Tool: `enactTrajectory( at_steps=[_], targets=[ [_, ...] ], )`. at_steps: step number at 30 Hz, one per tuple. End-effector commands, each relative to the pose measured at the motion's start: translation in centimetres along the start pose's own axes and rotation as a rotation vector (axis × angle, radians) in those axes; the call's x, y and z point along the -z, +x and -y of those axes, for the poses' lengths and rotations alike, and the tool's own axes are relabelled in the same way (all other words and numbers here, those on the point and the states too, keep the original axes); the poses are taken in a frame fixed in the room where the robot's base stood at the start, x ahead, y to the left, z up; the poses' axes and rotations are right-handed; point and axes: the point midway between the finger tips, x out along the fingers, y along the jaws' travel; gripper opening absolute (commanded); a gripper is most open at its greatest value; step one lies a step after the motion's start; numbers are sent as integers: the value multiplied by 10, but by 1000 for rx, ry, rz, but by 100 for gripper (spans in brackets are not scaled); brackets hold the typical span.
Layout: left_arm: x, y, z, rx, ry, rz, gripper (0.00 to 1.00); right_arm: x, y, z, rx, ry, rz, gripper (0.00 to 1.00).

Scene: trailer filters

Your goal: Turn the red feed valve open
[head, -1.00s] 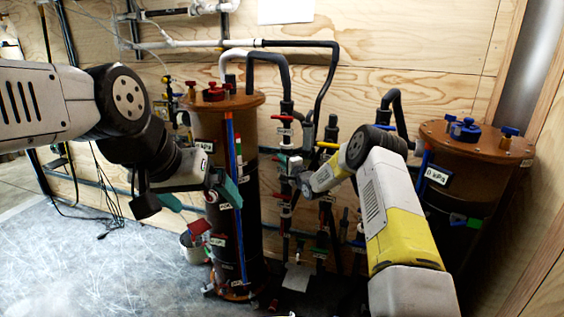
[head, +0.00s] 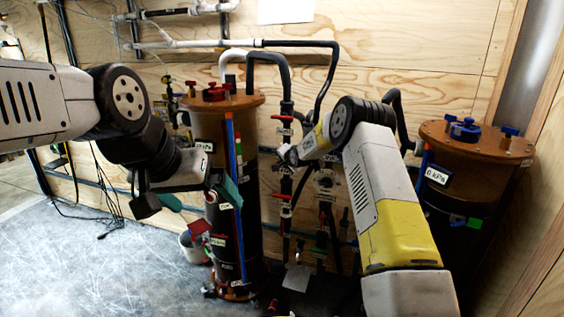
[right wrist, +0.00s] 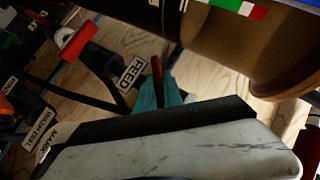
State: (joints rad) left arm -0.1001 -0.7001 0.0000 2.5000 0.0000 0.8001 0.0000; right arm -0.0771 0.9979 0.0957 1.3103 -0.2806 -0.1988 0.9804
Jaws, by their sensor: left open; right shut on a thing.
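The red feed valve handle (right wrist: 157,80) shows in the right wrist view beside a white "FEED" label (right wrist: 131,73). My right gripper (right wrist: 160,98) is shut on this handle, with its teal finger pads around it. In the head view the right gripper (head: 275,155) is at the dark pipes between the two filter vessels, and the gripped handle is mostly hidden there. My left gripper (head: 200,196) is open and empty in front of the left vessel (head: 208,123).
Another red handle (right wrist: 80,42) is close to the right gripper, and a lower red valve (head: 283,197) is on the same pipe. The right vessel (head: 470,190) carries a "0 kPa" gauge (head: 437,175). A bucket (head: 193,248) stands by the left vessel.

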Motion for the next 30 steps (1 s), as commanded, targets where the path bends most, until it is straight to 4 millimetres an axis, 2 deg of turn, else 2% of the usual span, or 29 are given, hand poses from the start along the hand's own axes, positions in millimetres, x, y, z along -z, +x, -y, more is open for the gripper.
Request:
enactTrajectory(
  at_steps=[18, 30],
  targets=[
    [0, 0, 0, 0, 0, 0, 100, -2, 1, 2, -402, -410, -1, 0],
    [0, 0, 0, 0, 0, 0, 100, -1, 1, 1, -565, -568, -2, 0]
  ],
)
